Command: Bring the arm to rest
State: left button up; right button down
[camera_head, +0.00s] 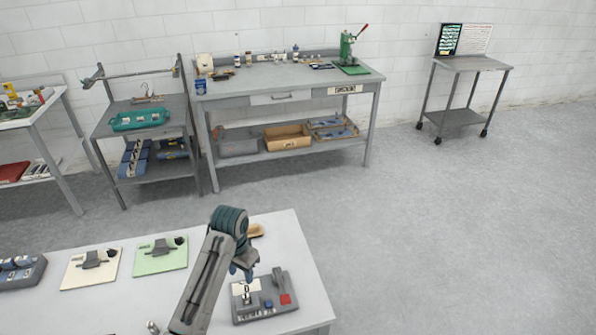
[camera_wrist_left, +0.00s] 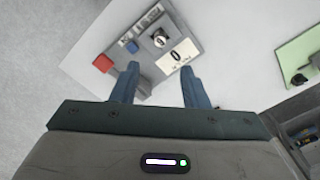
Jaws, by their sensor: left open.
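My left gripper (camera_head: 246,272) hangs over the near white table, at the end of an arm that comes up from the bottom of the head view. Just below it is a grey device (camera_head: 287,308) with a red button, a blue button and a white plate marked 0. In the left wrist view the gripper (camera_wrist_left: 158,76) is open, with its two blue-grey fingers apart and no object seen between them. The device (camera_wrist_left: 140,50) lies beyond the fingertips; how far apart they are is hard to tell. My right gripper is not in view.
On the white table (camera_head: 285,236) are a green board (camera_head: 150,266), a cream board (camera_head: 80,279), a dark grey tray (camera_head: 14,283) and a tan object (camera_head: 256,230) partly behind my arm. A workbench (camera_head: 225,88) and a cart (camera_head: 464,64) stand at the back wall. The floor to the right is clear.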

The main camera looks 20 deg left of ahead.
pick_arm(q)
jog(key=s+d+f+n+t, duration=0.1)
jog(key=s+f+t, duration=0.15)
jog(key=s, duration=1.15)
jog(key=s+d+r+t, duration=0.15)
jog(key=s+r, duration=0.25)
jog(key=s, duration=0.9)
notch_tip(320, 180, down, 41)
jog(key=a+n+g+b, duration=0.1)
jog(key=a+g+b, duration=0.15)
jog(key=b, duration=0.55)
jog(key=s+f+b, duration=0.3)
jog(key=s+f, duration=0.6)
jog(key=f, duration=0.2)
jog(key=s+a+f+b, duration=0.1)
jog(key=s+f+b, duration=0.2)
jog(key=s+f, duration=0.6)
notch_tip(320, 180, down, 3)
jog(key=shift+a+f+y, duration=0.2)
jog(key=shift+a+y, duration=0.05)
jog(key=shift+y, duration=0.15)
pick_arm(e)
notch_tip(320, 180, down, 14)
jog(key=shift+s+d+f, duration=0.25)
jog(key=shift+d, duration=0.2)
